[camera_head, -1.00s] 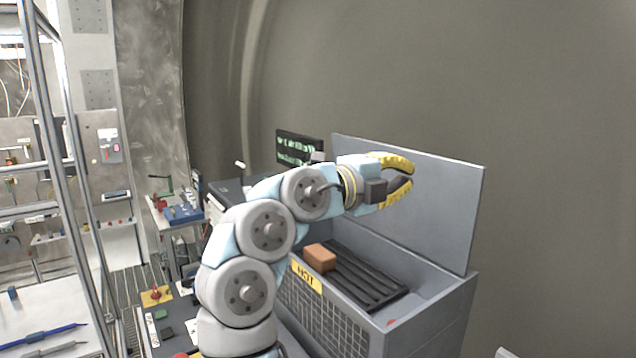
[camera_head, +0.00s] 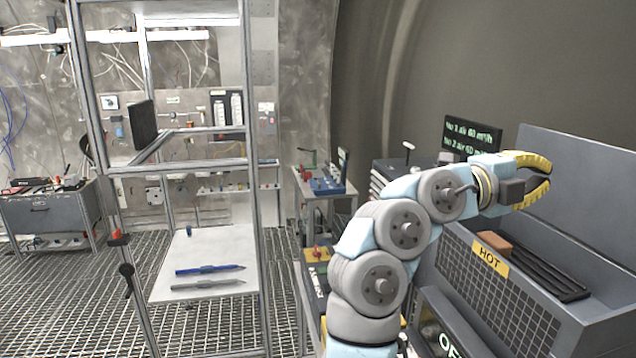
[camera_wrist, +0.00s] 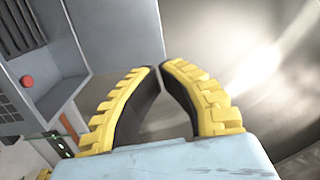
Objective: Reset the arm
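My gripper (camera_head: 550,174) has two curved yellow fingers with dark inner pads. It is raised above the grey box marked HOT at the right of the head view, and its fingers point right. In the wrist view my gripper (camera_wrist: 160,67) has its fingertips close together, with nothing held between them. My arm bends up from the lower middle of the head view to the gripper.
An orange-brown block (camera_head: 494,242) lies on the dark slats (camera_head: 545,268) inside the HOT box (camera_head: 487,287). Its upright back panel (camera_head: 580,190) stands behind my gripper. A blue tool (camera_head: 210,269) lies on the white table (camera_head: 190,250) at left.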

